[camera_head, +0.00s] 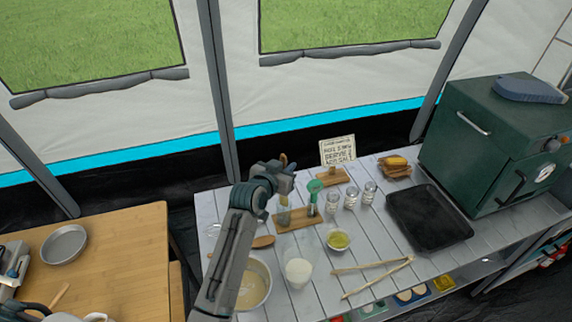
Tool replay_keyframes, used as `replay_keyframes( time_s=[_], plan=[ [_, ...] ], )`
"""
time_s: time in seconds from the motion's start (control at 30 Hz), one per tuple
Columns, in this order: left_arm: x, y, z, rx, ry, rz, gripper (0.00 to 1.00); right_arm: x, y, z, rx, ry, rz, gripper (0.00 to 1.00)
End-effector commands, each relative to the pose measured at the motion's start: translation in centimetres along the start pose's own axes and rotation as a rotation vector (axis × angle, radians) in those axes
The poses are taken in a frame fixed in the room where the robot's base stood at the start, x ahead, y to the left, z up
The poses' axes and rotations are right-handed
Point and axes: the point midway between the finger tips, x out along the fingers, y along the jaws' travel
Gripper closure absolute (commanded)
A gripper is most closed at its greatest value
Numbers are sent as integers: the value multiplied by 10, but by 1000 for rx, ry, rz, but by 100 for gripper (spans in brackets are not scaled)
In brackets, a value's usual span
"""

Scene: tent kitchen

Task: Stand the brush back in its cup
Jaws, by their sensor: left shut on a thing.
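My left gripper (284,174) is above the white slatted table and shut on the brush (283,158). Only a small brown end of the brush shows above the jaws; the rest is mostly hidden by the gripper or too small to make out. A small clear cup (284,217) stands on a wooden board (300,222) just below the gripper. Something yellowish shows at the cup, but I cannot tell whether the brush's lower end is inside it.
A green-topped item (314,187) stands on the same board, close right of the cup. Glass shakers (351,197), an oil bowl (339,240), a batter bowl (254,285) and a milk glass (298,271) stand nearby. A black tray (429,218) and green oven (490,140) are right.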

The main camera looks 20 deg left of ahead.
Motion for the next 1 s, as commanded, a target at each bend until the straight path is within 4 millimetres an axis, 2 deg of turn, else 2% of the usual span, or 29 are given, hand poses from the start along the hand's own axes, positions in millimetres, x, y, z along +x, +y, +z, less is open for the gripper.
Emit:
replay_keyframes(
  time_s=[0.1, 0.5, 0.9, 0.93, 1.0],
  plan=[
    [4, 0, 12, 0, -2, 0, 100, 8, -1, -1, 0, 3, 0, 64],
    [12, 0, 39, 2, -1, 0, 100, 24, -6, -2, 2, 5, -5, 64],
    [13, 0, 42, 1, 0, 0, 100, 25, -8, -2, 3, 6, -6, 64],
    [13, 0, 42, 1, 0, 0, 79, 25, -8, -2, 3, 6, -6, 64],
    [13, 0, 42, 1, 0, 0, 66, 25, -8, -2, 3, 6, -6, 64]
  ],
)
